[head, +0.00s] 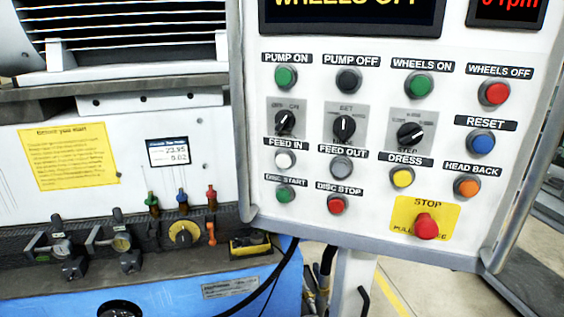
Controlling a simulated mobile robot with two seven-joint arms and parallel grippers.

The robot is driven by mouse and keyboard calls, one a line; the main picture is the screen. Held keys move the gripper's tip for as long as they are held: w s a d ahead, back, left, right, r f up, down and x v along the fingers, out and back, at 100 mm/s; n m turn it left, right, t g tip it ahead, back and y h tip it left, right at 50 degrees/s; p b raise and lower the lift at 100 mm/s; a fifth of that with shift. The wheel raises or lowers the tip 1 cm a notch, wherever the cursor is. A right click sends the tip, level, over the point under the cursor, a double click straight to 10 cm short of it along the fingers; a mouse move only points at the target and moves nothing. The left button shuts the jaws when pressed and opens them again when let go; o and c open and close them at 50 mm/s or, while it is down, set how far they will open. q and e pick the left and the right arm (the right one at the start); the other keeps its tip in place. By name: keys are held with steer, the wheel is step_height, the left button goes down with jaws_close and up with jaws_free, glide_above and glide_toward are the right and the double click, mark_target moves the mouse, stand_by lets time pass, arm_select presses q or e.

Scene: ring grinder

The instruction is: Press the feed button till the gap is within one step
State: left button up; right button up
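The control panel (310,205) fills the right half of the head view. The white FEED IN button (285,160) sits at its left, with the grey FEED OUT button (341,167) to the right of it. Three black selector knobs stand above; the right one (410,133) has a STEP mark at its lower edge. A small readout (168,151) on the machine shows two lines, which look like 23.95 and 5.02. The panel's top display (352,12) reads WHEELS OFF, partly cut off. Neither gripper is in view.
Other buttons lie close by: DISC START (285,193), DISC STOP (337,204), DRESS (402,177) and the red STOP button (427,226) on yellow. A yellow notice (68,157), valves and levers are at the left. Floor shows below the panel.

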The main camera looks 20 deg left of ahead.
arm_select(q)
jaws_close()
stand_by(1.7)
